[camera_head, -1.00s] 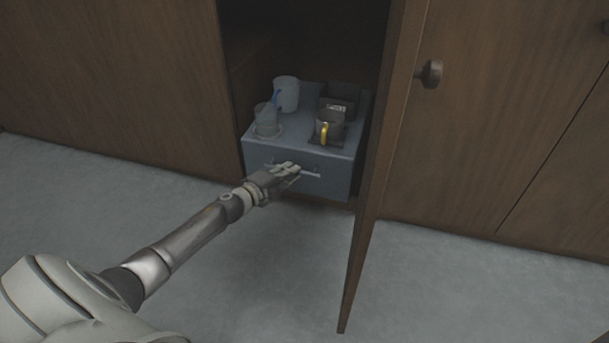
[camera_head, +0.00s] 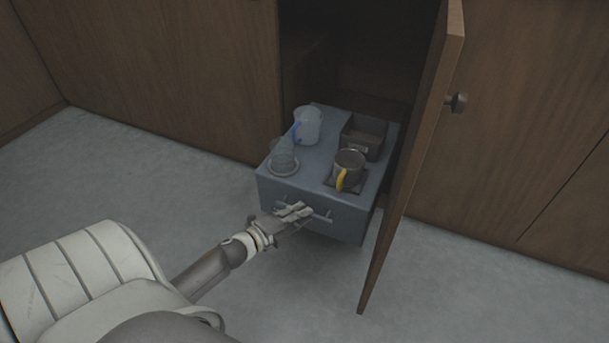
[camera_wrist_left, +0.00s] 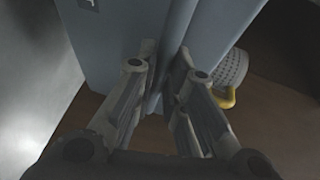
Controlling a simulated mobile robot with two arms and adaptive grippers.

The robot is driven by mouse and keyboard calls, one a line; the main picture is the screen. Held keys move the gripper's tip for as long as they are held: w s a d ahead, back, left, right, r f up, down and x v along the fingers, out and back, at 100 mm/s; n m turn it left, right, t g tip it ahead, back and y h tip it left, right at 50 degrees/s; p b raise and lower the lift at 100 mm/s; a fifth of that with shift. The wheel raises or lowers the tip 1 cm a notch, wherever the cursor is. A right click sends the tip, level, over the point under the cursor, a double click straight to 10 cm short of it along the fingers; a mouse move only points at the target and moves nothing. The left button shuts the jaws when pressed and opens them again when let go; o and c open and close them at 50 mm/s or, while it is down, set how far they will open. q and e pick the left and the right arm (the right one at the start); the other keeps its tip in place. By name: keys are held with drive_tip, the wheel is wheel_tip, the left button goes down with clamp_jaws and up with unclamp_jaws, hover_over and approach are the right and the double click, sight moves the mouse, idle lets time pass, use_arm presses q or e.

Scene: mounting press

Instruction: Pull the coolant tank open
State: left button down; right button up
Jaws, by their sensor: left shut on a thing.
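The coolant tank (camera_head: 312,180) is a blue-grey box that sticks out of the open cabinet, with a bar handle on its front face. My left gripper (camera_head: 296,212) is shut on that handle (camera_head: 325,217). In the left wrist view the two fingers (camera_wrist_left: 163,85) close on the handle in front of the tank's face (camera_wrist_left: 115,45). My right gripper is not in view.
The cabinet door (camera_head: 416,150) stands open at right. Grey floor (camera_head: 290,275) in front is clear.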

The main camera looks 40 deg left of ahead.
use_arm(q)
drive_tip(key=shift+s+d, duration=0.1)
drive_tip(key=shift+s, duration=0.15)
drive_tip(key=c, duration=1.5)
unclamp_jaws()
drive_tip(key=shift+s, duration=0.1)
drive_tip(key=v, duration=1.1)
drive_tip(key=shift+s+r, duration=0.1)
drive_tip(key=shift+s, duration=0.3)
